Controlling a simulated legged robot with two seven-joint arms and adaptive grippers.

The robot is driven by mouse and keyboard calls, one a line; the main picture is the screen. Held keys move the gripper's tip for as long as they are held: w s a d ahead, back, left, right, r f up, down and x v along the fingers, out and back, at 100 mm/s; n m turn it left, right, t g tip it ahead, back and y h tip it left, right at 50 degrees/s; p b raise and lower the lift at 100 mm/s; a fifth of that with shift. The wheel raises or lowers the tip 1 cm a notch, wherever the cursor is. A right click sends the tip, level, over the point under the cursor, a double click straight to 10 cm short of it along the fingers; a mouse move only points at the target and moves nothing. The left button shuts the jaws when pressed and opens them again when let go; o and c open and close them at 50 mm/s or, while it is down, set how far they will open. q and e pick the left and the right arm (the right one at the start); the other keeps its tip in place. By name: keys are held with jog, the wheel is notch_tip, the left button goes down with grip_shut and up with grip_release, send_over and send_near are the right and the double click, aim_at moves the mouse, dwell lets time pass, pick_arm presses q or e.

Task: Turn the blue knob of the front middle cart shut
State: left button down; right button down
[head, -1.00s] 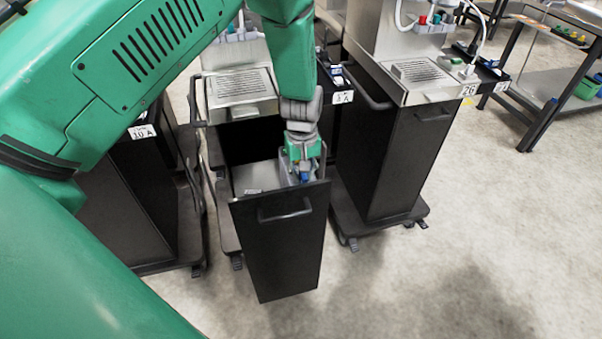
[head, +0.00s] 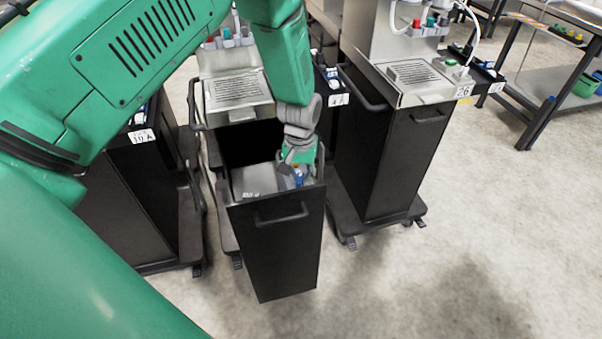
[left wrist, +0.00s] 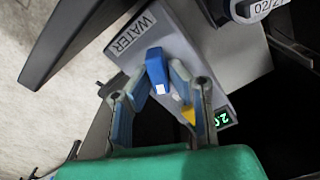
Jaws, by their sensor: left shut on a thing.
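The front middle cart has its black drawer (head: 276,243) pulled out. My left gripper (head: 297,172) reaches down into this open drawer. The blue knob (left wrist: 157,70) shows in the left wrist view on a grey box (left wrist: 185,50) labelled WATER. In that view my left gripper (left wrist: 160,85) has its two fingers on either side of the knob, shut on it. In the head view a bit of blue (head: 298,177) shows at the fingertips, mostly hidden by the gripper. My right gripper is not in view.
Black carts stand close on both sides, one at the right (head: 392,150) and one at the left (head: 125,205). A small green display (left wrist: 221,119) and a yellow mark (left wrist: 188,115) sit beside the fingers. The floor in front is clear.

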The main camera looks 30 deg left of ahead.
pick_arm(q)
jog(key=m+p, duration=0.1)
jog(key=m, duration=0.5)
jog(key=shift+s+a+r, duration=0.1)
jog(key=m+p, duration=0.1)
jog(key=m, duration=0.3)
jog(key=shift+s, duration=0.1)
jog(key=shift+s+a+m, duration=0.1)
jog(key=shift+s+m, duration=0.05)
jog(key=shift+m, duration=1.05)
jog(key=shift+f, duration=0.2)
jog(key=c, duration=1.6)
grip_release()
jog(key=shift+o, duration=0.3)
jog(key=shift+a+r, duration=0.1)
